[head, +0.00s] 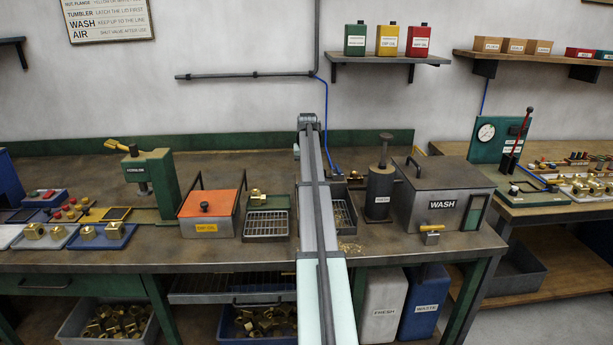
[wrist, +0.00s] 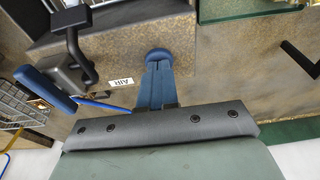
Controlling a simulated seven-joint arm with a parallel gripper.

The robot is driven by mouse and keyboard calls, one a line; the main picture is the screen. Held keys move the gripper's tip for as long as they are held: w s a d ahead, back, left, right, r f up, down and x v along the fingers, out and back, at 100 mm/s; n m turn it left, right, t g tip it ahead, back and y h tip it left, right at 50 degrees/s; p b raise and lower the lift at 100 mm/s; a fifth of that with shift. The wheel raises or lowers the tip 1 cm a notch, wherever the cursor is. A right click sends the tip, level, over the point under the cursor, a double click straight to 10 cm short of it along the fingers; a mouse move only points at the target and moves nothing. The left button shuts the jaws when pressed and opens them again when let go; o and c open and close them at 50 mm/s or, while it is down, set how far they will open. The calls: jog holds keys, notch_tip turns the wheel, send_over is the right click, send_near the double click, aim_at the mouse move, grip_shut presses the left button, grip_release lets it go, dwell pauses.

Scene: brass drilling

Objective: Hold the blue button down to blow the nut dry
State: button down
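The blue button (wrist: 158,55) is a round blue dome beside a white AIR label in the wrist view. My gripper (wrist: 157,66) has its two bluish fingers together with nothing between them, and their tips are at the button and appear to touch it. I cannot tell how far the button is pressed. A brass-coloured piece, likely the nut (wrist: 39,103), shows partly in a wire basket (wrist: 14,104) at the left edge of the wrist view. A blue bar (wrist: 46,89) lies across beside it. In the head view my arm hides the button and gripper.
A black bracket (wrist: 74,40) stands near the fingers. In the head view, the WASH box (head: 443,190) and dark FRESH cylinder (head: 380,190) stand right of my arm. The orange-lidded box (head: 212,204), a wire rack (head: 265,224) and green press (head: 160,180) stand left.

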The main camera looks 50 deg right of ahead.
dwell(0.6)
jog(key=shift+r, duration=3)
